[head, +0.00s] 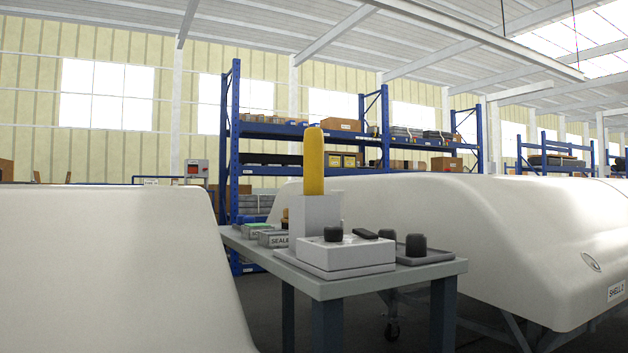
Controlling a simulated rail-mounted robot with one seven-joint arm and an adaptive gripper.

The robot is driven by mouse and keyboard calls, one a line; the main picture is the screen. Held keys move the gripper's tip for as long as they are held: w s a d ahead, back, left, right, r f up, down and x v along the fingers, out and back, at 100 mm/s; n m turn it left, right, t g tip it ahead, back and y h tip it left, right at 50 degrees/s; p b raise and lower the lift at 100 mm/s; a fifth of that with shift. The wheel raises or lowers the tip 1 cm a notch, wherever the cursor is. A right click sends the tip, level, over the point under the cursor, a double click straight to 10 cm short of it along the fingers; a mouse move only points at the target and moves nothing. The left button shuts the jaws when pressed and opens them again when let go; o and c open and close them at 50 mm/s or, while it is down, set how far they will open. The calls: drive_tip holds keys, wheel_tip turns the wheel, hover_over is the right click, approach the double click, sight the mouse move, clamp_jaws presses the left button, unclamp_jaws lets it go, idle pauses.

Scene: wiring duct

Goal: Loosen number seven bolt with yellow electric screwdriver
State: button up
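A yellow upright rounded handle (314,161), which looks like the yellow electric screwdriver, stands in a light grey block-shaped holder (315,216) on a grey table (345,288). Only its upper part shows; its lower part is hidden in the holder. No numbered bolt can be made out in this view, and no wiring duct is recognisable. My gripper is not in view, so nothing shows of where it is relative to the handle.
A white box with a black knob (333,234), a tray with a black cylinder (416,245) and labelled boxes (272,238) share the table. Large white shells stand left (110,265) and right (490,225). Blue shelving (234,150) stands behind.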

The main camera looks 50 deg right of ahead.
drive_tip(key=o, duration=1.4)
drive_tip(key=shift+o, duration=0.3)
